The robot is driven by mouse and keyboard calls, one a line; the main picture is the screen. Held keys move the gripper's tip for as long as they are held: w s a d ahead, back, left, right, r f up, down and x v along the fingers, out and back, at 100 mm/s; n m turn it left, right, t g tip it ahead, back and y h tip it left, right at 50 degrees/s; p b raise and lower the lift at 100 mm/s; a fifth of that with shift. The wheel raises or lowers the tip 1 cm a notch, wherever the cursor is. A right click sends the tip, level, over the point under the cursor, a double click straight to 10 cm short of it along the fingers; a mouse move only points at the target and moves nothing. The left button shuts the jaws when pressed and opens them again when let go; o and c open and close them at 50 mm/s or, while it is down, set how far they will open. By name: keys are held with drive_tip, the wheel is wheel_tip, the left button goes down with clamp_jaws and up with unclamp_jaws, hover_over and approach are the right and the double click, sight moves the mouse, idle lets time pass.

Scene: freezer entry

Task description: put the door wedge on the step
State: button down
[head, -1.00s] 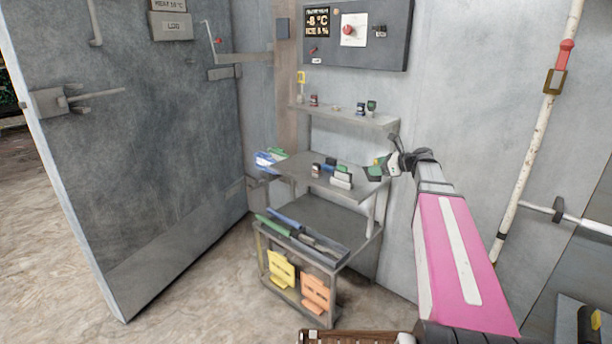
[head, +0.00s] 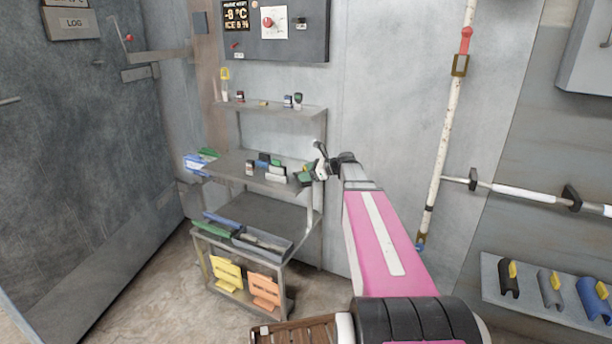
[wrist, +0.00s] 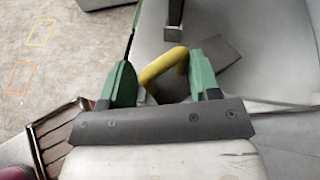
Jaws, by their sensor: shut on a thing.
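My gripper (head: 314,172) is at the right end of the middle shelf in the head view, small and partly hidden by its own arm. In the wrist view my gripper (wrist: 150,85) has green fingers closed on a yellow curved piece (wrist: 163,66), which looks like the handle of the door wedge. The wedge's body is not clearly seen; a dark grey square (wrist: 216,60) lies just beyond the right finger, and I cannot tell if it belongs to it. I cannot surely identify the step; a brown slatted thing (head: 300,333) is cut off at the head view's bottom edge.
A metal shelf rack (head: 245,215) holds small blocks, a tray of tools and yellow (head: 227,272) and orange (head: 264,289) signs. A pipe (head: 441,150) runs up the wall to the right. A board of clips (head: 550,296) is at lower right. Floor left of the rack is clear.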

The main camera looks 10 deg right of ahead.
drive_tip(key=shift+f, duration=0.3)
drive_tip(key=shift+c, duration=1.4)
unclamp_jaws()
drive_tip(key=shift+s+d, duration=0.1)
drive_tip(key=v, duration=1.1)
drive_tip(key=s+a+f+n+g+h, duration=0.3)
drive_tip(key=s+a+f+n+h, duration=0.2)
drive_tip(key=s+f+n, duration=0.6)
drive_tip(key=s+a+f+n+g+h, duration=0.3)
drive_tip(key=s+a+f+n+h, duration=0.3)
drive_tip(key=s+f+n, duration=0.5)
drive_tip(key=shift+a+f+h, duration=0.25)
drive_tip(key=shift+f+h, duration=0.3)
drive_tip(key=shift+h, duration=0.05)
